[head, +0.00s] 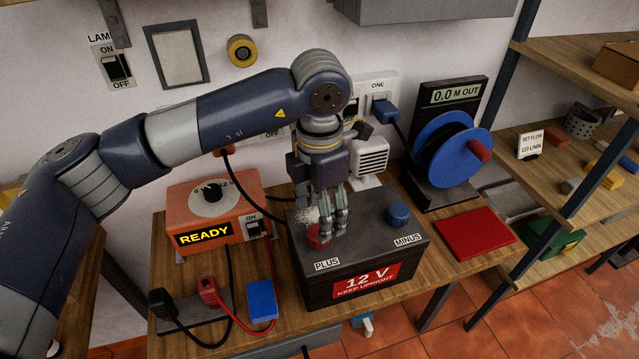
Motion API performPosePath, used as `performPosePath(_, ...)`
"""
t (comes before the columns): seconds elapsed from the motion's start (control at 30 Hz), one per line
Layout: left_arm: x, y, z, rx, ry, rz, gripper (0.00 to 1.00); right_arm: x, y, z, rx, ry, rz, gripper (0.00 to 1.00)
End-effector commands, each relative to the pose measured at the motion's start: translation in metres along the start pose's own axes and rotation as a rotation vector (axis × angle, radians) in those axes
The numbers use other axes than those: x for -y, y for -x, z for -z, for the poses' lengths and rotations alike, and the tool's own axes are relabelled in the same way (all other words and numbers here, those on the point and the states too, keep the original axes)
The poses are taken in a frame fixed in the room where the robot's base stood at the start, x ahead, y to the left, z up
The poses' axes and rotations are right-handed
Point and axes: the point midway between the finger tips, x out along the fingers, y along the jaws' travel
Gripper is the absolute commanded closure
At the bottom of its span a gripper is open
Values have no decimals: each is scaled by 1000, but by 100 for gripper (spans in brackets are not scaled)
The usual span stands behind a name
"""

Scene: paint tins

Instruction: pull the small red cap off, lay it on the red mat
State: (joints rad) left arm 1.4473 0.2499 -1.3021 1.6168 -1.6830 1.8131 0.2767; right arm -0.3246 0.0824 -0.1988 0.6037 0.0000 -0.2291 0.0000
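The small red cap (318,240) sits on the PLUS side of the black 12 V battery (393,257), on the wooden bench. My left gripper (332,228) points down at the cap, its fingertips right beside and partly over it. The fingers hide part of the cap, and I cannot tell whether they grip it or stand open around it. The red mat (474,234) lies flat and bare on the bench to the right of the battery. My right gripper is not in view.
A blue cap (399,214) stands on the MINUS side. A whitish patch (306,215) marks the battery top near the red cap. An orange charger (203,215) reading READY and clamp leads are at left. A blue cable reel (450,152) stands behind the mat.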

Motion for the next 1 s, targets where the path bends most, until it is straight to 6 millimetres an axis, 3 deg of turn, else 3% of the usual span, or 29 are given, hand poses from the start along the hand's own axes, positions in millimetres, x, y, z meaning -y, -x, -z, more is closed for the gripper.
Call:
performPosePath(0.13,0,-25,1,-3,0,3,41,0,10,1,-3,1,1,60)
performPosePath(0.3,0,-46,0,-1,1,2,41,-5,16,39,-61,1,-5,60)
performPosePath(0.43,0,-54,0,-1,0,1,41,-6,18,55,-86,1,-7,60)
performPosePath(0.57,0,-56,0,0,0,0,41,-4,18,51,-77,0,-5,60)
performPosePath(0.73,0,-57,0,0,0,0,41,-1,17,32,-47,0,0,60)
performPosePath(0.93,0,-56,0,0,0,0,86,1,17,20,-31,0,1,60)
performPosePath(1.0,0,-56,0,0,0,0,88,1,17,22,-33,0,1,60)
